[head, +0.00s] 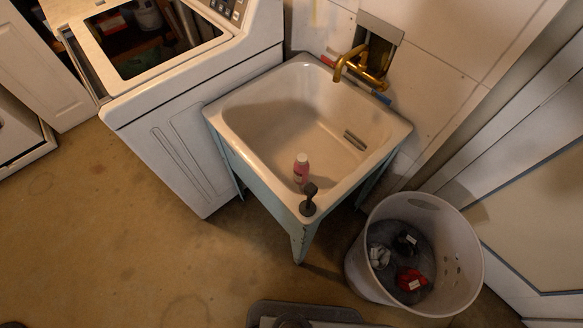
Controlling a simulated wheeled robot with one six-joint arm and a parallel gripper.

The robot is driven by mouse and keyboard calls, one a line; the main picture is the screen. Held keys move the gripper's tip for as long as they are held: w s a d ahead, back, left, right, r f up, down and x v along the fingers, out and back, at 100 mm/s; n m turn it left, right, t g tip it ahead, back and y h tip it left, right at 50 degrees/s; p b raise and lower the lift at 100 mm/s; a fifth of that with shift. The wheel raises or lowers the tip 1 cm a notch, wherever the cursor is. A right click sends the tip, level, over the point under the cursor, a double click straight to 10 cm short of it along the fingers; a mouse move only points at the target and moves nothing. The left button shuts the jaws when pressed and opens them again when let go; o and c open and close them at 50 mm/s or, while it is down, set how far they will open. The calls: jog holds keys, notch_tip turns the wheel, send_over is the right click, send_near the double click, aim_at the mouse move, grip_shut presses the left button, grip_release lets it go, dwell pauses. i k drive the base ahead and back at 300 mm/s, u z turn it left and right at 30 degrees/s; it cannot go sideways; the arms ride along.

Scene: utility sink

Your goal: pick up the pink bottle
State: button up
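The pink bottle (301,173) has a pale cap and stands roughly upright at the near corner of the white utility sink (234,133). It appears to be just inside the rim; its base is hard to make out. A dark object with a narrow neck and wider base (308,200) is on the sink's near corner, right in front of the bottle and close to it. My gripper does not show in the head view.
A brass faucet (345,67) is above the sink's back edge. A washing machine (185,140) with its lid open stands close on the left. A white bin (466,270) holding several cloth-like items is at the right. The floor in front-left is clear.

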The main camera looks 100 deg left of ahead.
aim_at(301, 168)
jog(key=u, duration=2.25)
jog(key=k, duration=0.45)
jog(key=u, duration=0.85)
jog(key=k, duration=0.5)
jog(key=u, duration=1)
jog(key=i, duration=1.65)
jog(key=z, duration=0.85)
